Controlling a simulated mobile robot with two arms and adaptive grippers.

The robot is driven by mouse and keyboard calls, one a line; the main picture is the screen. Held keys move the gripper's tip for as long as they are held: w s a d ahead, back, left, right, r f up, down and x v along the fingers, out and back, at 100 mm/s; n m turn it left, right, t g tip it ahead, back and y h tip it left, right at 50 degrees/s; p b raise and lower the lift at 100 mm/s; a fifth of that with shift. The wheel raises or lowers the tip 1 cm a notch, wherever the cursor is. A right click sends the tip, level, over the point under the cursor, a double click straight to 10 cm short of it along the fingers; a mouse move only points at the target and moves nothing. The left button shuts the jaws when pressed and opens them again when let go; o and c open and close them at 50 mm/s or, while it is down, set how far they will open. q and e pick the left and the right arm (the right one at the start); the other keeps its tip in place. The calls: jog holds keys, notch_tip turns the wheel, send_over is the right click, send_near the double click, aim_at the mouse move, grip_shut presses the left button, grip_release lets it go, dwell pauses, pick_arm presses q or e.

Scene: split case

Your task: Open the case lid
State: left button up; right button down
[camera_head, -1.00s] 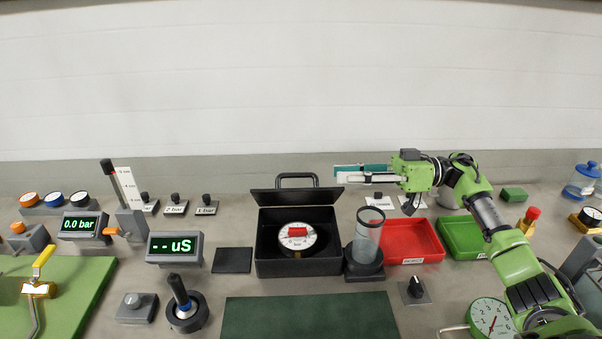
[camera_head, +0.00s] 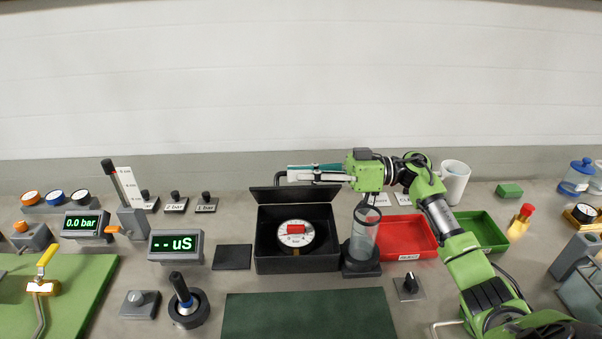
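The black case (camera_head: 297,265) stands open in the middle of the bench, with a round gauge with a red block (camera_head: 295,233) inside it. Its lid (camera_head: 296,195) is raised at the back and seen at a steep slant. The lid's handle (camera_head: 277,178) shows only at its left end; my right gripper hides the rest. My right gripper (camera_head: 290,175) points left, level, in front of the handle and just above the lid. Its fingers look close together, but whether they are shut, or touch the handle, is unclear. My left gripper is not in view.
A clear cylinder on a black base (camera_head: 363,240) stands right beside the case, below my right arm. Red (camera_head: 405,255) and green (camera_head: 494,232) trays lie further right. A dark green mat (camera_head: 310,315) lies in front. A black pad (camera_head: 232,257) lies left of the case.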

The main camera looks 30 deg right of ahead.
jog(key=shift+s+f, duration=0.1)
jog(key=w+m+p, duration=0.1)
jog(key=p, duration=0.1)
jog(key=w+d+m+p, duration=0.1)
jog(key=p, duration=0.1)
jog(key=w+d+r+m+p, duration=0.1)
jog(key=w+p, duration=0.1)
jog(key=shift+w+r+m+p, duration=0.1)
jog(key=shift+m+p, duration=0.2)
jog(key=shift+m, duration=0.1)
jog(key=c, duration=2.2)
grip_release()
jog(key=shift+o, duration=0.2)
jog(key=shift+w+d, duration=0.15)
